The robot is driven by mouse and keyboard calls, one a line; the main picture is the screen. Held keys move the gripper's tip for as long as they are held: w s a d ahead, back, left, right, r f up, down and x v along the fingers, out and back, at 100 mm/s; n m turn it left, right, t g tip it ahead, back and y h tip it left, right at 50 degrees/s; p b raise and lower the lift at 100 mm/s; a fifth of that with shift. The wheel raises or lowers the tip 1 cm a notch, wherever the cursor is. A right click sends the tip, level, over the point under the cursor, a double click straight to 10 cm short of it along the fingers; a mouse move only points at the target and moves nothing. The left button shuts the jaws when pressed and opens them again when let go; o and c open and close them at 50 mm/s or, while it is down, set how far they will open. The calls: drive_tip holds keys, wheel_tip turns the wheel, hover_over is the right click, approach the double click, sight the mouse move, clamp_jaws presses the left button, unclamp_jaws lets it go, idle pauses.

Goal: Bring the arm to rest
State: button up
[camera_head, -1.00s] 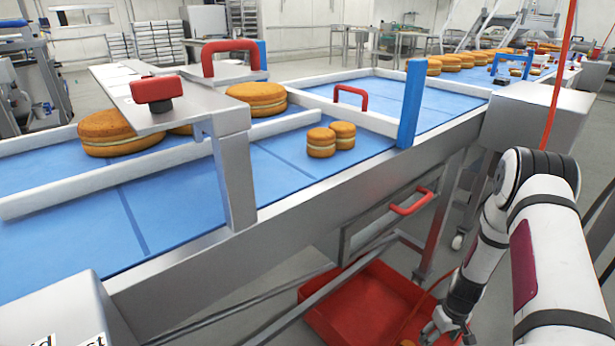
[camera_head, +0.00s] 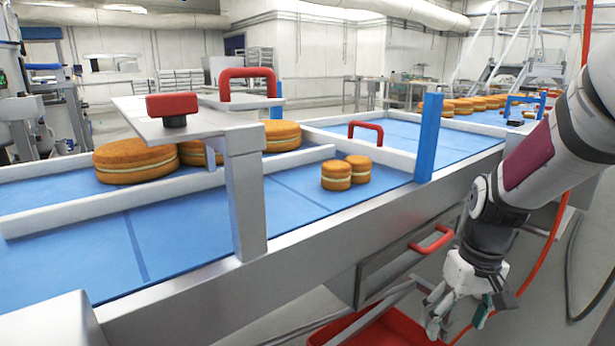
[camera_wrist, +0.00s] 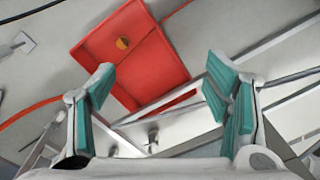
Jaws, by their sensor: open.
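My gripper (camera_head: 458,312) hangs at the lower right in the head view, pointing down, in front of the conveyor's near side. In the wrist view its teal-padded fingers (camera_wrist: 165,95) stand wide apart with nothing between them. My white and dark arm reaches down to it from the upper right of the head view. Below the gripper is a red tray (camera_wrist: 160,85) on the floor, partly cut off in the head view (camera_head: 385,335). A small round orange-brown piece (camera_wrist: 122,43) lies in the tray.
Two small filled rounds (camera_head: 337,176) (camera_head: 359,168) stand on the blue conveyor (camera_head: 185,225). Larger rounds (camera_head: 135,161) are behind a white guide rail. A red handle (camera_head: 432,240) on the conveyor's side is close to my gripper. A red hose (camera_head: 540,260) hangs near my arm.

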drive_tip(key=s+a+r+b, duration=0.1)
drive_tip(key=s+a+r, duration=0.25)
drive_tip(key=s, duration=0.35)
drive_tip(key=s+a+r+b, duration=0.1)
drive_tip(key=s+a+r, duration=0.1)
drive_tip(key=s+r, duration=0.35)
drive_tip(key=s+a+f+m+b, duration=0.1)
drive_tip(key=s+a+f+b, duration=0.1)
drive_tip(key=s, duration=1.3)
wheel_tip(320, 180, up, 36)
drive_tip(key=t+p, duration=0.4)
drive_tip(key=p, duration=3)
drive_tip(key=shift+w+d+h, duration=0.15)
drive_tip(key=shift+d+h, duration=0.1)
drive_tip(key=shift+h, duration=0.05)
drive_tip(key=shift+f, duration=0.1)
drive_tip(key=shift+c, duration=0.6)
